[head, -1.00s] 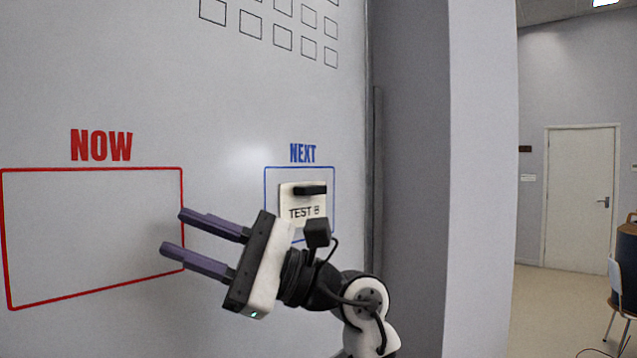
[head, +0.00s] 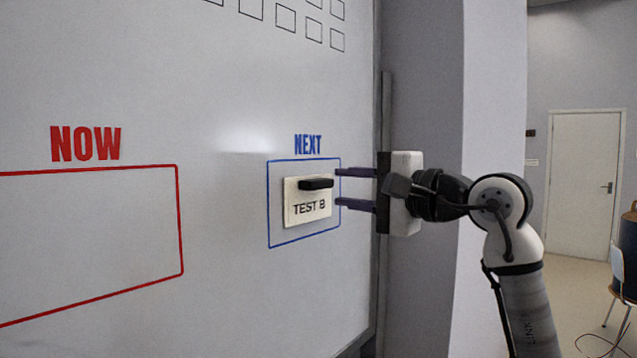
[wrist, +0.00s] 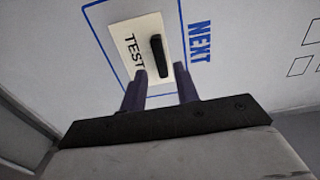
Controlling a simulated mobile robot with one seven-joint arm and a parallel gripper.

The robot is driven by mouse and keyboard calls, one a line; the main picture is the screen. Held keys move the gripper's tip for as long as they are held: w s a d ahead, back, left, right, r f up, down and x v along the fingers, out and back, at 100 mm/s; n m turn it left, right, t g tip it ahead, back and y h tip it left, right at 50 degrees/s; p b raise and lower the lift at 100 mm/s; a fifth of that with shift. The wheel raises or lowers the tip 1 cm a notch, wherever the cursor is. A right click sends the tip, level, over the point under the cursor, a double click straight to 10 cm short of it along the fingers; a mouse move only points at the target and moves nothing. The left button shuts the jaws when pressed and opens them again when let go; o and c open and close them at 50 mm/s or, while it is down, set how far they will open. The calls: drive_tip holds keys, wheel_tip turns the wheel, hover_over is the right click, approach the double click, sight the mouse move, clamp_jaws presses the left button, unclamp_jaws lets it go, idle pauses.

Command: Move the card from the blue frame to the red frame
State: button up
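Contact is not visible.
The whiteboard (head: 225,110) has a grid of small black squares (head: 285,17) at the top. Its right edge meets a grey wall column (head: 425,80). A door (head: 585,185) and a chair (head: 620,280) are far off at the right.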

sight(323, 184)
drive_tip(key=shift+x, duration=2.15)
clamp_jaws()
